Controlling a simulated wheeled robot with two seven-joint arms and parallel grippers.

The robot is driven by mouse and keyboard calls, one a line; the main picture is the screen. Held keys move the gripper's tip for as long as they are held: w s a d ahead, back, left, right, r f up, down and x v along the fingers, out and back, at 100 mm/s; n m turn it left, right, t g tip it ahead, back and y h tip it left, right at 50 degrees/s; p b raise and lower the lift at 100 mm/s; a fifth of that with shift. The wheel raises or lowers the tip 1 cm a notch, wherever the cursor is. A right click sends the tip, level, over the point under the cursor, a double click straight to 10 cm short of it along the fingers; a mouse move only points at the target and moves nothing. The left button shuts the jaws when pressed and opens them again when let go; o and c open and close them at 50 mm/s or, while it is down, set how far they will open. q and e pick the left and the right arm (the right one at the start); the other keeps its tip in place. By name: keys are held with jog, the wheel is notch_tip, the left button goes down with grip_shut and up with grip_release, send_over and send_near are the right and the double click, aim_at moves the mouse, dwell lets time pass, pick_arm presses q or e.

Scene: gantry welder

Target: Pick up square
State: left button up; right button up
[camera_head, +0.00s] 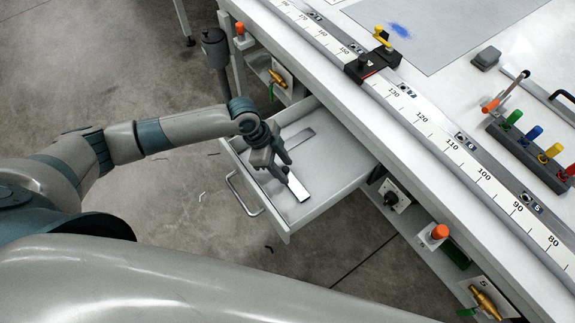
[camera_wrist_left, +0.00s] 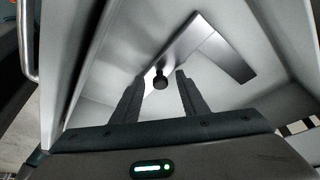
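The square is a flat, shiny L-shaped metal piece lying in the open drawer; one leg (camera_head: 299,189) shows below my left gripper and the other extends behind it. In the left wrist view its broad leg (camera_wrist_left: 228,55) runs to the right, and a small dark round knob (camera_wrist_left: 160,81) stands near the end of the other leg. My left gripper (camera_head: 283,172) is over the square inside the drawer. Its fingers (camera_wrist_left: 160,98) are apart, with the knob appearing between their tips; contact cannot be told. My right gripper is out of view.
The white drawer (camera_head: 335,203) is pulled out from under the workbench (camera_head: 440,62), its walls around my left gripper. A ruler rail (camera_head: 440,125) with a black stop block (camera_head: 371,64) runs along the bench edge. A rack of coloured handles (camera_head: 530,143) stands at right.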

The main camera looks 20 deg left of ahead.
pick_arm(q)
grip_shut()
jog(key=shift+r, duration=0.15)
jog(key=shift+w+r, duration=0.1)
jog(key=shift+r, duration=0.55)
notch_tip(320, 180, up, 8)
jog(key=shift+f+b, duration=0.25)
jog(key=shift+b, duration=0.75)
jog(key=shift+r, duration=0.55)
